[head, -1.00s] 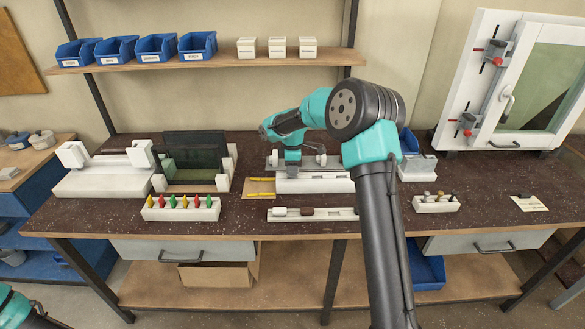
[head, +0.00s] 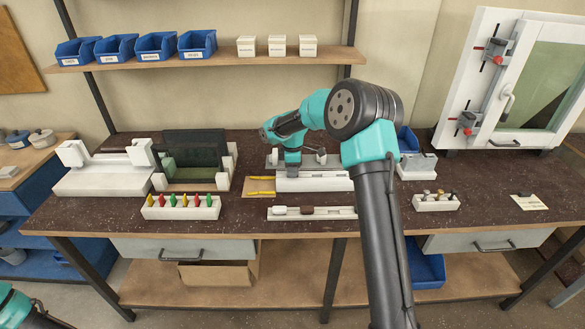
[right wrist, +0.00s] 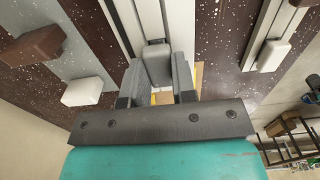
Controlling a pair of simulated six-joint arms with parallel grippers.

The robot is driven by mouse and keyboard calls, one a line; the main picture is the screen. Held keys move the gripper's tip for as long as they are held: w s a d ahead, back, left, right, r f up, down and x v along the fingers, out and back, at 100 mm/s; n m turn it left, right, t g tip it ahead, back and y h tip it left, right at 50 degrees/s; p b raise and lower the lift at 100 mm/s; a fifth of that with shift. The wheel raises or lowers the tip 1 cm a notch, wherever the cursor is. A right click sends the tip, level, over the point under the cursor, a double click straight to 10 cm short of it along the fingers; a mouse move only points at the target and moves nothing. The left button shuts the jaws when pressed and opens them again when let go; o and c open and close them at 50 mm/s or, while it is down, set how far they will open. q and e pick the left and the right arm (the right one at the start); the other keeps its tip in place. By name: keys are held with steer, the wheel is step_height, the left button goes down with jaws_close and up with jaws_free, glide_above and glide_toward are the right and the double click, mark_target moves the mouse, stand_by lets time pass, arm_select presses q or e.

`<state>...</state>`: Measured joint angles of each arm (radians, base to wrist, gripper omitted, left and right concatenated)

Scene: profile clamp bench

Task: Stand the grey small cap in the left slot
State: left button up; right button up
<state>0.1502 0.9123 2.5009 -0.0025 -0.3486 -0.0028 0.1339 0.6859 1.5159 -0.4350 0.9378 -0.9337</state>
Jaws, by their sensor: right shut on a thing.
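My right gripper (right wrist: 158,88) is shut on the grey small cap (right wrist: 157,62), which stands up between its fingers in the right wrist view. The cap is at the near end of a long white profile (right wrist: 140,22) with a groove along it. I cannot tell whether its foot is in a slot or just above one. In the head view the right gripper (head: 292,168) is low at the left end of the white profile (head: 325,185), and the cap is hidden there. My left gripper is out of frame; only part of the left arm shows at the lower left.
A grey plate (right wrist: 75,60) beside the profile bears a brown block (right wrist: 32,47) and a white block (right wrist: 82,92). A white tray (head: 335,216) with white and brown pieces lies in front. A card with yellow strips (head: 260,185) lies left.

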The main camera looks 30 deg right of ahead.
steer(key=o, duration=1)
steer(key=shift+r, duration=4.05)
